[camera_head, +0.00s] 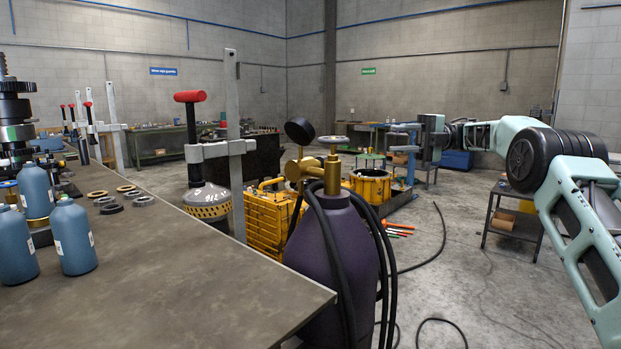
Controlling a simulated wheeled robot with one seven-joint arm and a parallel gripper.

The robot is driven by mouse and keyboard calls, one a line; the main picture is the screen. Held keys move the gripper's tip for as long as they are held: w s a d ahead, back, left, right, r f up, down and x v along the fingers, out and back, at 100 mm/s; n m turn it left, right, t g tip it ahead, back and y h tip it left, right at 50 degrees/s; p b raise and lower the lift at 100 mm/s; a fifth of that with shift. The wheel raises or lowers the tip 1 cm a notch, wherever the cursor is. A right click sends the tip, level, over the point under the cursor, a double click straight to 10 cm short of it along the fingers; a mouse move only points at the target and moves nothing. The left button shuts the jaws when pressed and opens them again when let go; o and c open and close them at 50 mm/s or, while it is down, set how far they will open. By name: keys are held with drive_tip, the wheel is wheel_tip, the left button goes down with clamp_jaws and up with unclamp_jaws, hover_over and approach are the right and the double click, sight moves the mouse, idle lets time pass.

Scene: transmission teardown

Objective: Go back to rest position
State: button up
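My arm reaches in from the right side of the head view, bends at a dark ribbed joint and stretches left toward the middle of the room. My gripper (403,138) is at its far end, small in the picture and in front of blue equipment. I cannot make out whether its fingers are apart or together. No held object can be made out. The arm's end appears in the air, to the right of the purple gas cylinder (335,262).
Black hoses hang from the cylinder and trail on the floor. A low table (513,216) stands at right. Open floor lies between.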

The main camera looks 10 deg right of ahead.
drive_tip(key=w+a+r+m+t+h, duration=0.25)
drive_tip(key=w+m+t, duration=0.25)
drive_tip(key=m+t, duration=0.35)
drive_tip(key=w+a+r+m+t+h, duration=0.2)
drive_tip(key=w+a+m+t, duration=0.15)
drive_tip(key=m+t, duration=0.5)
drive_tip(key=s+d+f+m+h, duration=0.3)
drive_tip(key=s+f+m+h, duration=0.1)
drive_tip(key=f+m+h, duration=0.65)
drive_tip(key=s+a+f+m+g+h, duration=0.1)
drive_tip(key=s+f+m+g, duration=0.25)
drive_tip(key=s+f, duration=0.55)
drive_tip(key=s+f+m+g+h, duration=0.1)
drive_tip(key=s+f+m+g, duration=0.3)
drive_tip(key=s, duration=0.9)
drive_tip(key=s+a+f+m+g+h, duration=0.1)
drive_tip(key=s+f+m+g, duration=0.1)
drive_tip(key=s+f+g, duration=0.55)
drive_tip(key=s+a+r+n+p, duration=0.4)
drive_tip(key=s+a, duration=0.5)
drive_tip(key=s+a+r+n+p, duration=0.3)
drive_tip(key=s+a+r+p, duration=0.1)
drive_tip(key=s+a, duration=0.5)
drive_tip(key=shift+s+a+r+n+g+y, duration=0.3)
drive_tip(key=shift+s+r+n+g, duration=0.1)
drive_tip(key=shift+r, duration=0.3)
